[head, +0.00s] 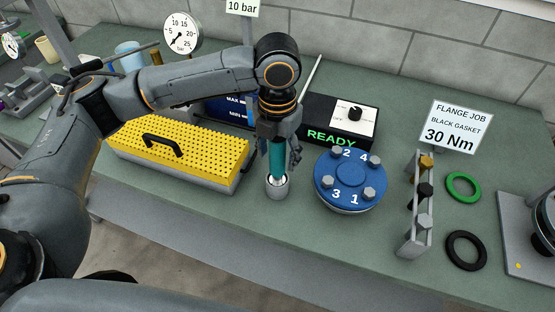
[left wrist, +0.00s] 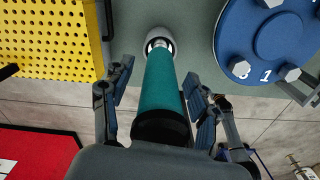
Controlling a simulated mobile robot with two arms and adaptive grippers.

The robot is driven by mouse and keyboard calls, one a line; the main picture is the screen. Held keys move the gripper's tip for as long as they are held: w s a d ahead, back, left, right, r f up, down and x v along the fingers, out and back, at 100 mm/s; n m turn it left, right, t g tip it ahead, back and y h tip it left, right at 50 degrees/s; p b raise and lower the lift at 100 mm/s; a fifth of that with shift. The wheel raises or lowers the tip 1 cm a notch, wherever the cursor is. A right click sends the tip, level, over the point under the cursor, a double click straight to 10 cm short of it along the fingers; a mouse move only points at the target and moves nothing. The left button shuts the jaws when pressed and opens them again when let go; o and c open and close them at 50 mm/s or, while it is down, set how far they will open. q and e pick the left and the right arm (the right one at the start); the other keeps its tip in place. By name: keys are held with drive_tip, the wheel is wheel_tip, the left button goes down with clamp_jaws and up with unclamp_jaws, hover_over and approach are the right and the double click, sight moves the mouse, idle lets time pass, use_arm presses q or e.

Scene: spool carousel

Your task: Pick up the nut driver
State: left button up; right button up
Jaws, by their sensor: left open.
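The nut driver (head: 277,160) has a teal handle and stands upright in a small grey holder (head: 277,187) on the green bench. In the left wrist view the nut driver (left wrist: 163,90) runs between the fingers, with its dark butt end nearest the camera and its metal shaft in the holder (left wrist: 158,42). My left gripper (head: 280,145) points down over the handle. In the left wrist view the left gripper (left wrist: 158,98) is open, one finger on each side of the handle, with gaps showing.
A yellow perforated box (head: 205,150) with a black handle stands left of the holder. A blue flange (head: 350,178) with numbered bolts is close on the right. The READY box (head: 335,140) is behind.

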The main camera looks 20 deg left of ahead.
use_arm(q)
drive_tip(key=shift+f, duration=1.2)
drive_tip(key=c, duration=1.3)
drive_tip(key=shift+o, duration=0.2)
drive_tip(key=shift+r, duration=0.1)
